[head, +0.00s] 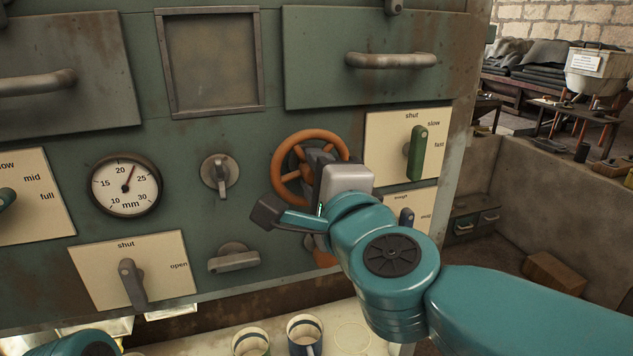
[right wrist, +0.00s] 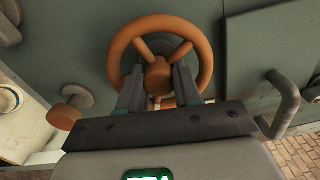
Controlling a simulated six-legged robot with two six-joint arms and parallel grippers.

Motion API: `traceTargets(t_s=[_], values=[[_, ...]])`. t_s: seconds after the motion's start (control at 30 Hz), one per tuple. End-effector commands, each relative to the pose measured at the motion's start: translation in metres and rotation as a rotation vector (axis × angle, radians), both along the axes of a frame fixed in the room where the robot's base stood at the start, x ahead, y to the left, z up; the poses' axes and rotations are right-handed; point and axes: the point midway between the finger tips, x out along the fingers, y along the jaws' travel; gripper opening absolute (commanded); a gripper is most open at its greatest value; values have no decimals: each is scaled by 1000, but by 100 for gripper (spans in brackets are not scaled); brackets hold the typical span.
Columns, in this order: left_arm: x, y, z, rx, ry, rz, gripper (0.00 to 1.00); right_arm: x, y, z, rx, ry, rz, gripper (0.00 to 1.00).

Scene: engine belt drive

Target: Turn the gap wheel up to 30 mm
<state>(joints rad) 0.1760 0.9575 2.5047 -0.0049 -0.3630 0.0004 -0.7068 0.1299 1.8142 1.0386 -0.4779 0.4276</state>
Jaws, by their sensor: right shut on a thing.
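The gap wheel, an orange spoked handwheel (head: 281,177), is on the green machine front. It also fills the upper middle of the right wrist view (right wrist: 117,52). My right gripper (right wrist: 158,84) is shut on it, with its two dark fingers on either side of the hub area. In the head view the right gripper (head: 319,165) partly hides the wheel's lower right. The round mm gauge (head: 127,196) to the left has its needle between 20 and 25, roughly 22. My left gripper is out of the picture.
A green lever (head: 416,158) on a slow/fast plate is just right of the wheel. A shut/open lever (head: 132,285) and a grey knob (head: 219,172) are to the left. Another orange part (head: 325,259) is below the wheel. Mugs (head: 304,338) stand below.

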Motion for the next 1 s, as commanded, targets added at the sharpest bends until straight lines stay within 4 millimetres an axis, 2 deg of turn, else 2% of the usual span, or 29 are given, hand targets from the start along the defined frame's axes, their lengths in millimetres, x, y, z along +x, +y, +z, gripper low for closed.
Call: traceTargets(t_s=[1.0], values=[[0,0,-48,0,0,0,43,0,-1,-1,896,283,-2,2]])
